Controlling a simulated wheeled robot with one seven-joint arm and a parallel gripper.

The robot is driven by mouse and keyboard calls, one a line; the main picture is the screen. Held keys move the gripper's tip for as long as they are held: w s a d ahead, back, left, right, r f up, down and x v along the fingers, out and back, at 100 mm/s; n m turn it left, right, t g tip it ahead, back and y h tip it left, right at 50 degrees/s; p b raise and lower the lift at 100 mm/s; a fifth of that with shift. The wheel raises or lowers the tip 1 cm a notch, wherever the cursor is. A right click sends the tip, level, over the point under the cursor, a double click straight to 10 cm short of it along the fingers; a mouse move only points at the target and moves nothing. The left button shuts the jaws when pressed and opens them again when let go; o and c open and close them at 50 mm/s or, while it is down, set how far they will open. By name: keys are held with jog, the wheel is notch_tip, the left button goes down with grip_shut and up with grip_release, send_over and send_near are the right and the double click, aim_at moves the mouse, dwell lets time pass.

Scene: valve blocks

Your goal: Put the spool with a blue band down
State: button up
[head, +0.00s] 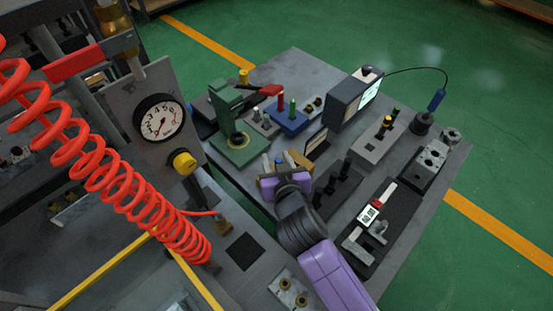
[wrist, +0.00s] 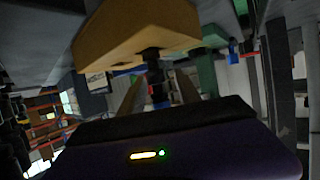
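My gripper (wrist: 158,90) has one tan finger on each side of the spool with a blue band (wrist: 158,94) in the wrist view. The fingers look closed on this dark, slim spool, though the contact is dim. The spool's far end meets or overlaps the underside of a yellow-brown block (wrist: 137,36); I cannot tell whether it sits in a bore. In the head view my purple gripper is low over the middle of the bench, beside the yellow-brown block (head: 299,159). The spool is not clear there.
The grey bench (head: 305,68) is crowded. A green press (head: 237,142) and blue block (head: 288,120) stand behind, a display box (head: 352,98) farther right. A dark tray with calipers (head: 378,222) lies right. A red coiled hose (head: 110,172) hangs at left.

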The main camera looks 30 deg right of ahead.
jog(key=shift+s+a+r, duration=0.1)
jog(key=shift+s+r, duration=0.05)
jog(key=shift+s, duration=0.25)
jog(key=b+v, duration=0.1)
jog(key=v, duration=1)
jog(key=shift+r, duration=0.15)
jog(key=shift+s, duration=0.15)
jog(key=s+f+n+y, duration=0.2)
jog(key=s+n+y, duration=0.15)
jog(key=s, duration=1.45)
jog(key=s+d+r+t, duration=0.1)
jog(key=s+d+r, duration=0.1)
jog(key=s+r, duration=0.3)
jog(key=shift+s+t, duration=0.4)
jog(key=shift+s, duration=0.6)
jog(key=shift+d, duration=0.15)
